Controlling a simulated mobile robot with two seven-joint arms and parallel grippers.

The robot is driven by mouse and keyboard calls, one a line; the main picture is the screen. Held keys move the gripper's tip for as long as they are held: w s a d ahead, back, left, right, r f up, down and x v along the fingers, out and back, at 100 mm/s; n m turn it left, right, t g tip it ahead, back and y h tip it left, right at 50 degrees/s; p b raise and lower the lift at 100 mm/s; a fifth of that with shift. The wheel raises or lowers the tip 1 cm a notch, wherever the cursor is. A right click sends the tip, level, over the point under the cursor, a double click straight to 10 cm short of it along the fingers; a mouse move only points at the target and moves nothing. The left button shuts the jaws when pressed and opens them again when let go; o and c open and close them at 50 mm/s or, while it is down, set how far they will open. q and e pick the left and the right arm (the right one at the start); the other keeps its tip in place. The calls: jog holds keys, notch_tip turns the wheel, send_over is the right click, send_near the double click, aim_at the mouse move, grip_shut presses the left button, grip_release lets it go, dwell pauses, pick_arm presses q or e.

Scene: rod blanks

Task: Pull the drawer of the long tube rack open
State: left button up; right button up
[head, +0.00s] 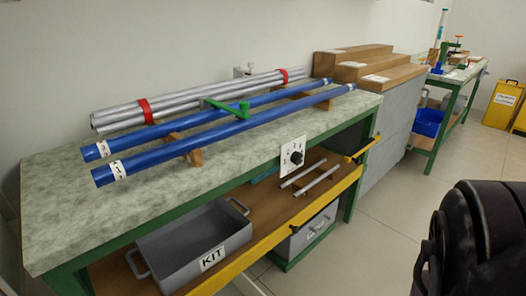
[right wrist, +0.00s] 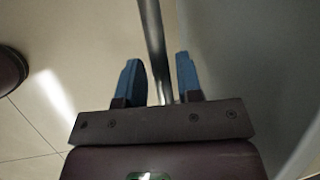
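In the right wrist view my right gripper (right wrist: 160,72) is open, with its two blue fingers apart. A shiny metal bar (right wrist: 153,30) runs lengthwise between the fingers; a gap shows on at least the right side, and I cannot tell how deep the bar sits. A plain grey surface (right wrist: 245,60) lies to the right of the bar. I cannot tell whether the bar is a drawer handle. No long tube rack or drawer can be clearly made out in the head view. My left gripper is out of view, and the head view does not show my right gripper.
A green-framed bench (head: 60,210) carries two blue tubes (head: 215,133) and a bundle of grey tubes (head: 190,97). A grey KIT bin (head: 190,245) sits on its lower shelf. Beyond stands a grey cabinet with stepped wooden tops (head: 385,150).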

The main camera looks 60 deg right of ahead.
jog(key=shift+o, duration=0.7)
jog(key=shift+r, duration=0.15)
jog(key=p+v, duration=0.2)
jog(key=v, duration=0.1)
jog(key=w+p+v, duration=0.1)
jog(key=v, duration=0.1)
jog(key=shift+r, duration=0.15)
pick_arm(q)
jog(key=p, duration=0.1)
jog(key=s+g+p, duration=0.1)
jog(key=p, duration=0.1)
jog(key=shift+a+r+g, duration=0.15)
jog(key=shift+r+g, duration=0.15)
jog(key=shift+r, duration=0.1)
pick_arm(e)
jog(key=v, duration=0.2)
jog(key=s+v, duration=0.1)
jog(key=v, duration=0.2)
jog(key=shift+d, duration=0.2)
jog(key=shift+s, duration=0.1)
